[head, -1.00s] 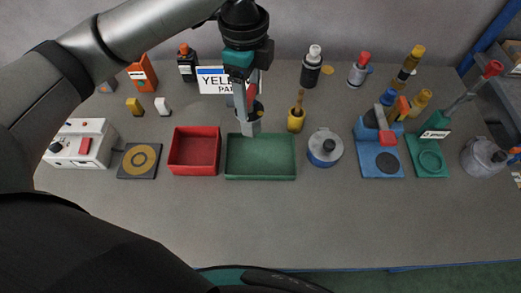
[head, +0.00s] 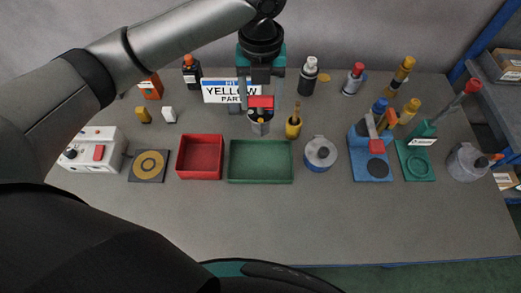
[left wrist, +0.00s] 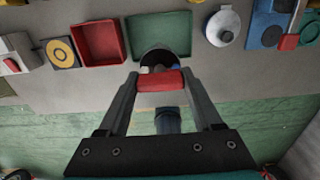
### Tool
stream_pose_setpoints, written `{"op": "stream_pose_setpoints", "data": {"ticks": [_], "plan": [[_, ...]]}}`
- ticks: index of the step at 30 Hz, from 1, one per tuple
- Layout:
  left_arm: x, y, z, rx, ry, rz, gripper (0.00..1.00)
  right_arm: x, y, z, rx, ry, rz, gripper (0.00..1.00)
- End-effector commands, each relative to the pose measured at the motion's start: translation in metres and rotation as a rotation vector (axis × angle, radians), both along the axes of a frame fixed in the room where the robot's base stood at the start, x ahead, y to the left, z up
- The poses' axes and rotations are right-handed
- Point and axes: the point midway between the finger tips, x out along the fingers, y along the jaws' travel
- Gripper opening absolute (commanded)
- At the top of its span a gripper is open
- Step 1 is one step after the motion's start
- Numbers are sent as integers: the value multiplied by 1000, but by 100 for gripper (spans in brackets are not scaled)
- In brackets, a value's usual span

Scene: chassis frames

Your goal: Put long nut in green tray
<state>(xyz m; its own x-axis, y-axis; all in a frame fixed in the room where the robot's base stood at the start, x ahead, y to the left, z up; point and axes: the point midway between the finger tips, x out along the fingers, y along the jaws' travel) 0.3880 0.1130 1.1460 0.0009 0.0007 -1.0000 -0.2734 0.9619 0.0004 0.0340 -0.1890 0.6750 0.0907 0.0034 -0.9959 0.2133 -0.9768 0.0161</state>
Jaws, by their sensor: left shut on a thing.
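My left gripper (head: 261,100) is shut on a red, bar-like piece, which I take to be the long nut (head: 261,102). The nut lies crosswise between the two fingers in the left wrist view (left wrist: 161,81). The gripper points down and is above the table, behind the green tray (head: 260,178) in the head view. The green tray is empty, as far as I can see, and also shows in the left wrist view (left wrist: 170,27). A grey cup (head: 260,127) shows just below the held nut in the head view. My right gripper is not in view.
A red tray (head: 200,174) stands left of the green tray, and a grey-and-blue round pot (head: 320,153) stands right of it. The table front is clear.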

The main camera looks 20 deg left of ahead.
Motion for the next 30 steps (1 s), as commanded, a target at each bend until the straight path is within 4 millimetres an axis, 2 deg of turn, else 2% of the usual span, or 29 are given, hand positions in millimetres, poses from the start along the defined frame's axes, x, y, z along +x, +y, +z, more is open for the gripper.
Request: {"op": "stream_pose_setpoints", "data": {"ticks": [3,12,15,20,27,30], "plan": [[-2,0,-35,1,7,2,0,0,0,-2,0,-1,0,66],[-1,0,-111,2,4,3,0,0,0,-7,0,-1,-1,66],[-1,0,-126,1,0,1,0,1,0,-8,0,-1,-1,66],[-1,0,-138,1,0,3,0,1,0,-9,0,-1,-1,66],[-1,0,-173,1,0,3,0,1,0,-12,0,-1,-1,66],[0,1,-178,2,-1,2,0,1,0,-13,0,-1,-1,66]]}}
